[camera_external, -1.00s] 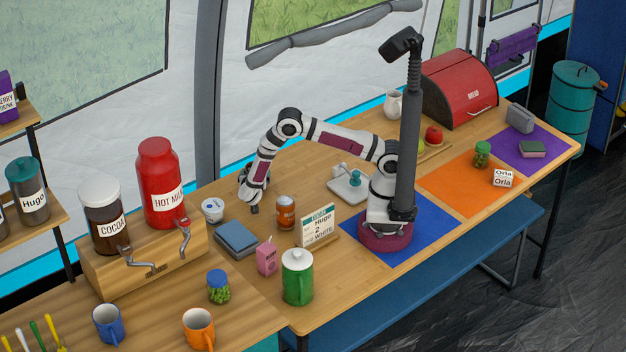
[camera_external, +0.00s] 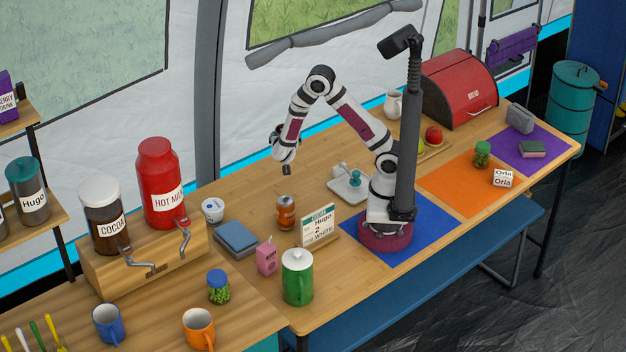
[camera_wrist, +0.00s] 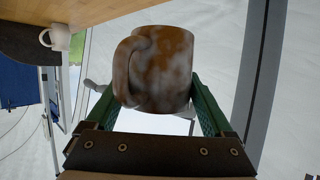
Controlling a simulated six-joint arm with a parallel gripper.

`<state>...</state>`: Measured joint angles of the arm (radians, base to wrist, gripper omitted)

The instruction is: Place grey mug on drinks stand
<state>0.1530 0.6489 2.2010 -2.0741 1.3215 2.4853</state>
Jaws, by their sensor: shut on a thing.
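In the wrist view, a brown mug with blotchy grey-white patches (camera_wrist: 168,70) sits between the two green fingers of my gripper (camera_wrist: 160,105), its handle toward the left. My gripper is shut on it. A wooden stand (camera_external: 150,268) on the left holds a cocoa jar (camera_external: 104,215) and a red hot milk jar (camera_external: 160,185), with taps in front. I cannot tell whether it is the drinks stand.
Blue (camera_external: 108,325) and orange mugs (camera_external: 198,328) stand at the lower left.

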